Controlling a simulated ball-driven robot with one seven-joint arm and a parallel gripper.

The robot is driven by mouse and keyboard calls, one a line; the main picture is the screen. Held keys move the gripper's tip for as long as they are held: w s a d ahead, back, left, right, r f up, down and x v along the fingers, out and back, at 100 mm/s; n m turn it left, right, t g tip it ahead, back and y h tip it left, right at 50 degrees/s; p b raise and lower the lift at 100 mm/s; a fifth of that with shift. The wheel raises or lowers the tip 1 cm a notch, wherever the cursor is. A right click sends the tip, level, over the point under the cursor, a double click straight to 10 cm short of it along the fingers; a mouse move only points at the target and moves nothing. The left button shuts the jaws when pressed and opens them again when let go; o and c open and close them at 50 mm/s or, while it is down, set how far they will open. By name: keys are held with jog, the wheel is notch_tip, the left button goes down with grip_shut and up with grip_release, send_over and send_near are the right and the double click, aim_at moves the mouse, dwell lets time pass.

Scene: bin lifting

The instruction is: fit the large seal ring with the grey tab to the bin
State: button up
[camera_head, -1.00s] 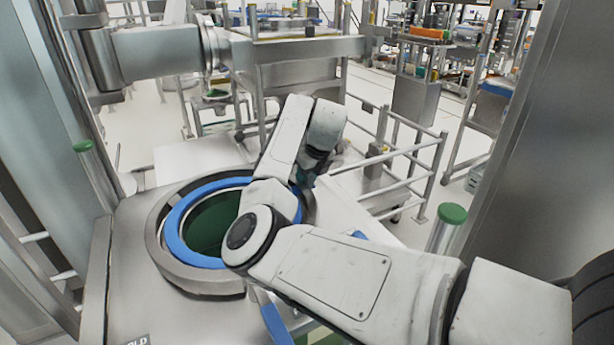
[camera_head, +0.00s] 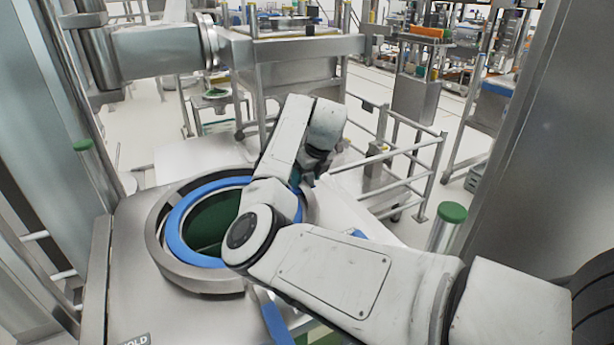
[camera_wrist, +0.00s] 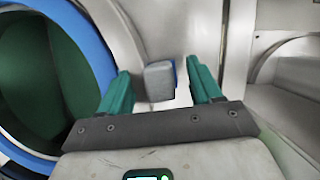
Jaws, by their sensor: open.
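A blue ring (camera_head: 175,225) lies inside the round metal rim of an opening with a dark green interior, left of centre in the head view. It also shows at the left of the wrist view (camera_wrist: 98,55). My gripper (camera_wrist: 158,67) is open, with its two teal fingers apart. A grey block-like tab (camera_wrist: 159,84) with a thin blue edge shows between the fingers, apart from both in the picture. How the tab joins a ring, and its depth relative to the fingertips, I cannot tell.
A blue strip (camera_head: 276,322) shows below my arm, and a small blue piece (camera_head: 358,233) shows behind it. A green-capped post (camera_head: 452,213) stands at the right. Metal railings (camera_head: 415,165) stand behind. Tall steel panels flank both sides.

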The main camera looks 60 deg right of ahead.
jog(key=b+v, duration=0.1)
jog(key=v, duration=0.9)
jog(key=shift+r, duration=0.35)
jog(key=shift+s+a, duration=0.1)
jog(key=shift+s, duration=0.05)
